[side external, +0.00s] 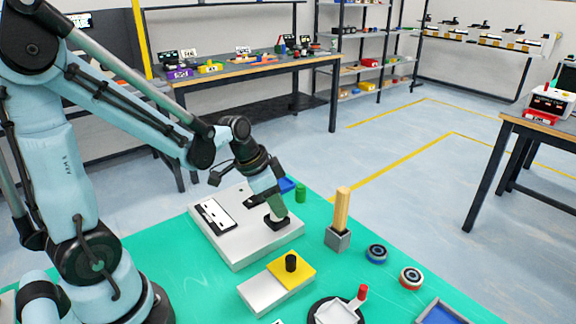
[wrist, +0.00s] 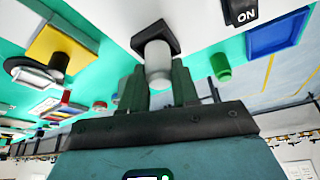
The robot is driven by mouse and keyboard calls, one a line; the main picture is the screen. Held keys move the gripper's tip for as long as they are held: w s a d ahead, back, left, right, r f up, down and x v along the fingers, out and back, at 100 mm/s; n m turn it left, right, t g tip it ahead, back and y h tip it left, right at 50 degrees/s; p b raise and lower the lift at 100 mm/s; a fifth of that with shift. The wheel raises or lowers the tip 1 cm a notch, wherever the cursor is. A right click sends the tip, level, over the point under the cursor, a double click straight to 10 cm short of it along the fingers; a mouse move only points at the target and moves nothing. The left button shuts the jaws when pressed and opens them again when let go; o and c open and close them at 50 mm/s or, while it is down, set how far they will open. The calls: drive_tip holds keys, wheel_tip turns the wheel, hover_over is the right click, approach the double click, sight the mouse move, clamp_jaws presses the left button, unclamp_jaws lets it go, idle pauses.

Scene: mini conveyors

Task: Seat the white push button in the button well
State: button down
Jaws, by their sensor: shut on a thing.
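The button well (side external: 277,223) is a black square socket on the right part of the pale panel box (side external: 240,246). It also shows at the top middle of the wrist view (wrist: 152,33). My gripper (side external: 278,213) points down over the well, with its fingertips close to it. In the wrist view my gripper (wrist: 158,76) is shut on the white push button (wrist: 158,62), a pale cylinder between the green fingers. The button's far end lines up with the well's opening and overlaps it in the picture. I cannot tell how deep it sits. The fingers hide the button in the side view.
A yellow block with a black knob (side external: 291,265) stands in front of the panel box. A green cylinder (side external: 300,193) and a blue tray (side external: 287,185) are behind.

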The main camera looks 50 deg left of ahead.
drive_tip(key=shift+f, duration=0.4)
drive_tip(key=shift+f, duration=0.1)
drive_tip(key=c, duration=0.8)
unclamp_jaws()
drive_tip(key=shift+c, duration=0.2)
drive_tip(key=v, duration=1.2)
drive_tip(key=s+d+f+n+t+y, duration=0.1)
drive_tip(key=d+f+n+t, duration=0.1)
drive_tip(key=d, duration=0.4)
drive_tip(key=shift+s+d+n+t+y, duration=0.2)
drive_tip(key=shift+s+n+t+y, duration=0.25)
drive_tip(key=shift+n, duration=0.75)
drive_tip(key=shift+f, duration=0.15)
